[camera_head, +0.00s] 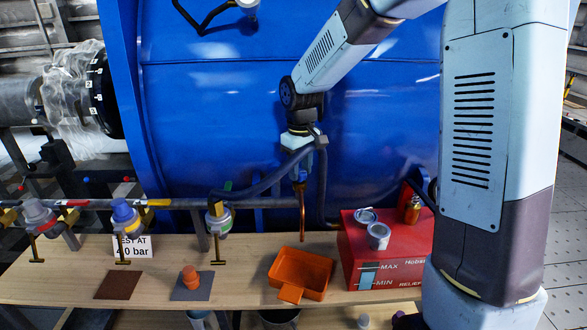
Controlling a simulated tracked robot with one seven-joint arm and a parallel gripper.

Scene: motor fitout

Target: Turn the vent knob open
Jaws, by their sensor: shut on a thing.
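My gripper (300,172) points down in front of the blue tank, at the top of a thin copper outlet tube (302,212). It is shut on what appears to be the vent knob, at the head of that tube. The fingers and wrist hide the knob, so its turned angle cannot be told. The copper tube hangs down above an orange tray (290,293) with a front handle, which sits on the wooden bench.
Valves with grey (38,213), blue (122,211) and yellow (218,212) parts line the pipe at left. A red box (400,262) carrying cans stands right of the tray. An orange piece (190,274) sits on a grey mat (205,289). A dark hose loops beside my gripper.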

